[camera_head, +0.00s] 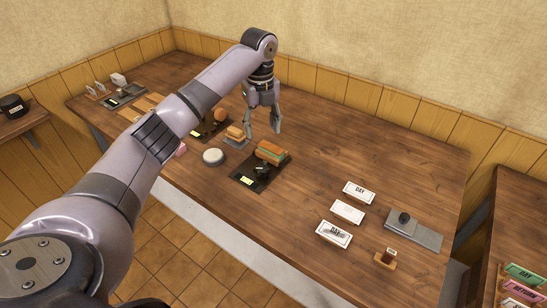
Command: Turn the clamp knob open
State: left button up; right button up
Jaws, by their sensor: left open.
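A small dark device (244,178) sits on the table, with an orange and green block (271,152) at its back and a black knob-like part (262,169) in front of the block. Which part is the clamp knob is too small to tell for sure. My left gripper (264,129) hangs pointing down over the table, behind the device. It is open and empty, apart from the block and the knob-like part. My left arm crosses the view from the lower left. My right gripper is not in view.
A grey plate with a black knob (404,217) lies at the right, near white DAY cards (335,233) and a small wooden stand (385,259). A round whitish disc (213,157) lies left of the device. The table's back right (370,140) is clear.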

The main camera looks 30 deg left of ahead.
pick_arm(q)
jog(key=p, duration=0.1)
send_over(263, 170)
notch_tip(263, 170, down, 7)
notch_tip(263, 170, down, 9)
jog(key=shift+r+p, duration=0.1)
jog(key=shift+p, duration=0.65)
jog(key=shift+f, duration=0.35)
jog(key=shift+w+f, duration=0.1)
jog(key=shift+f, duration=0.05)
jog(key=c, duration=1.2)
jog(key=shift+o, duration=0.2)
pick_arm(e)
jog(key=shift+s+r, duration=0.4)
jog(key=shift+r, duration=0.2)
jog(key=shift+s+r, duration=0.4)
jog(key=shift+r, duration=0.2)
